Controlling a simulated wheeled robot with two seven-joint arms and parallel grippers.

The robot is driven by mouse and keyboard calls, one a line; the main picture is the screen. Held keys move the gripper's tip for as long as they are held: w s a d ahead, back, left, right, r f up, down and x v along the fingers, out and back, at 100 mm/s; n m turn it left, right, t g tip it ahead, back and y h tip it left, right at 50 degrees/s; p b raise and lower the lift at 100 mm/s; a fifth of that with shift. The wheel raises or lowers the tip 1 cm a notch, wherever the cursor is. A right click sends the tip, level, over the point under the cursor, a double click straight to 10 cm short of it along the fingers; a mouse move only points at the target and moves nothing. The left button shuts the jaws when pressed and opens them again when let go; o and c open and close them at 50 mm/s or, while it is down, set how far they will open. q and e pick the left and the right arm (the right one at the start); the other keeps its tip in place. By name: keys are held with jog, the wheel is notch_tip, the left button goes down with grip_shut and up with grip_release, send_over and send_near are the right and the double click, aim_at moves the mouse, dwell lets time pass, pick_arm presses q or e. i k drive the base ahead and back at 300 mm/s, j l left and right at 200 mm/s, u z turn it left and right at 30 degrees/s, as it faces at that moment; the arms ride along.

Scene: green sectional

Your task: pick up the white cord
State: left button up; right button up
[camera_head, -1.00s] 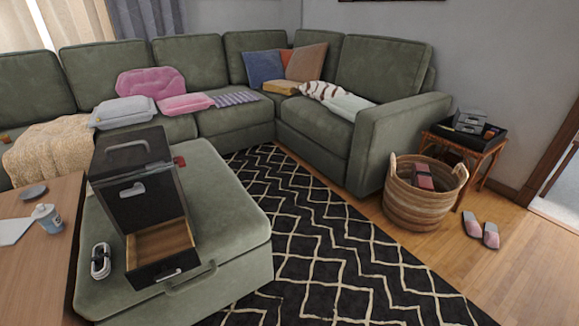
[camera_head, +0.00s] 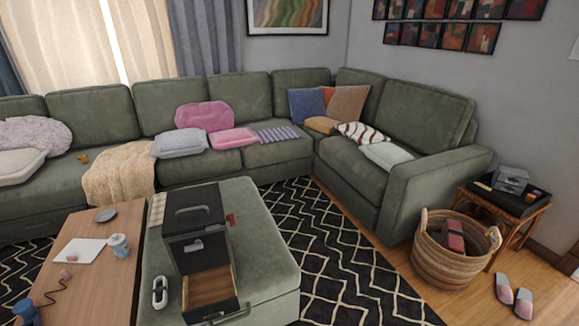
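The white cord (camera_head: 159,291) is a small coiled bundle with a dark middle. It lies on the green ottoman (camera_head: 262,240), near its left edge. It is just left of the black box (camera_head: 194,228), whose wooden-bottomed drawer (camera_head: 209,287) is pulled out toward me. Neither of my grippers shows in the head view.
A wooden table (camera_head: 92,283) stands left of the ottoman, with a white and blue cup (camera_head: 119,245) and a dark round dish (camera_head: 106,214). A green sectional (camera_head: 234,109) runs behind. A wicker basket (camera_head: 437,262) and slippers (camera_head: 514,296) are at right. Patterned rug (camera_head: 340,249) lies clear between.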

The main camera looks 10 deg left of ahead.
aim_at(162, 291)
jog(key=u, duration=1.7)
jog(key=i+j, duration=0.1)
jog(key=j, duration=0.25)
jog(key=i+j+z, duration=0.1)
jog(key=j, duration=0.25)
jog(key=i+j, duration=0.15)
jog(key=j, duration=0.2)
jog(key=z, duration=0.05)
